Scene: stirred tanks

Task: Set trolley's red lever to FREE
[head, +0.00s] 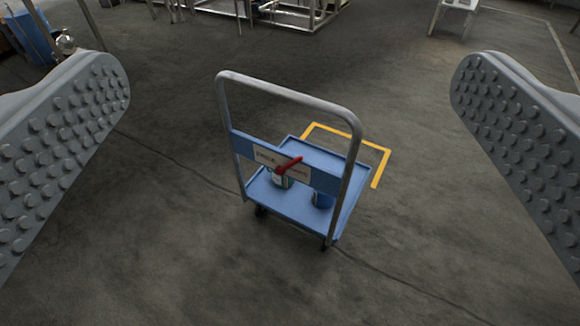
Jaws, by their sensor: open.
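A blue trolley (290,210) with a grey tubular handle (290,92) stands on the floor ahead, in the middle of the view. A blue crossbar joins the handle's uprights and bears a pale label plate (264,157); its left word seems to read FREE, and the right word is partly covered. The red lever (288,165) is mounted on this plate, its arm slanting up to the right, away from the left word. My gripper (290,90) is open and empty, its two studded grey fingers wide apart at the picture's sides, well short of the trolley.
Two small containers stand on the trolley's deck, partly hidden by the crossbar. A yellow corner marking (352,140) lies on the floor behind the trolley. Metal frames (270,12) stand far back, with a blue object (35,35) at upper left. The floor around the trolley is clear.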

